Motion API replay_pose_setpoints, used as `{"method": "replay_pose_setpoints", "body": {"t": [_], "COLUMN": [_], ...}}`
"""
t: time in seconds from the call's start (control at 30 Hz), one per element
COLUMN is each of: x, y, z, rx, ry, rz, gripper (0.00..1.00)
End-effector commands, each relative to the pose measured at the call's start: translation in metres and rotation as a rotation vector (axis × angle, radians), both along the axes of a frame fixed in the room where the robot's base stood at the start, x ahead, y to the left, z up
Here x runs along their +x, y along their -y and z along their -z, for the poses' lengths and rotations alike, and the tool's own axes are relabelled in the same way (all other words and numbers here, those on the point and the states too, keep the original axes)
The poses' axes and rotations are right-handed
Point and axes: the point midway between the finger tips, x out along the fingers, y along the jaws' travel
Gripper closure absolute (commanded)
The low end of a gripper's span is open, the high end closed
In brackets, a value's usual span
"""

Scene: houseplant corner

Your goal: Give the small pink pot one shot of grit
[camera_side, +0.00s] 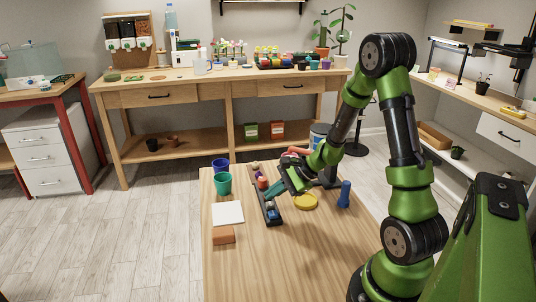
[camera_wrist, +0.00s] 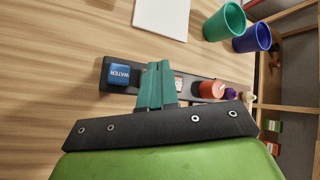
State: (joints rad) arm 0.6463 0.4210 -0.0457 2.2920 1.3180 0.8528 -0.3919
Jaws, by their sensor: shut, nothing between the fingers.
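My gripper (camera_side: 271,194) is shut and empty, its teal fingers pointing down over a narrow black tray (camera_side: 277,222). In the wrist view the closed fingertips (camera_wrist: 157,68) lie over the tray between a blue block marked WATER (camera_wrist: 119,74) and a red-orange round piece (camera_wrist: 212,89). A pale piece with dark marks (camera_wrist: 178,86) shows beside the fingers, partly hidden by them; I cannot read it. I cannot tell whether the fingertips touch anything. I cannot pick out a small pink pot with certainty, nor anything marked as grit.
A teal cup (camera_side: 223,184), a blue cup (camera_side: 220,165), a white sheet (camera_side: 228,213) and a terracotta-coloured block (camera_side: 223,235) lie left of the tray. A yellow disc (camera_side: 306,202) and a blue upright object (camera_side: 344,194) stand right. The table front is clear.

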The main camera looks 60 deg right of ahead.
Motion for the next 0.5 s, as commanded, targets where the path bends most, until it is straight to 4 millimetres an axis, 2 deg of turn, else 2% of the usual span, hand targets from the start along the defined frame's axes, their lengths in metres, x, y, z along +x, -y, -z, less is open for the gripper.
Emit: {"method": "replay_pose_setpoints", "body": {"t": [0.23,0.5], "x": [0.000,0.000], "y": [0.000,0.000], "z": [-0.003,-0.030], "rx": [-0.001,-0.002], "ry": [0.001,0.004], "rz": [0.000,-0.001], "gripper": [1.00,1.00]}}
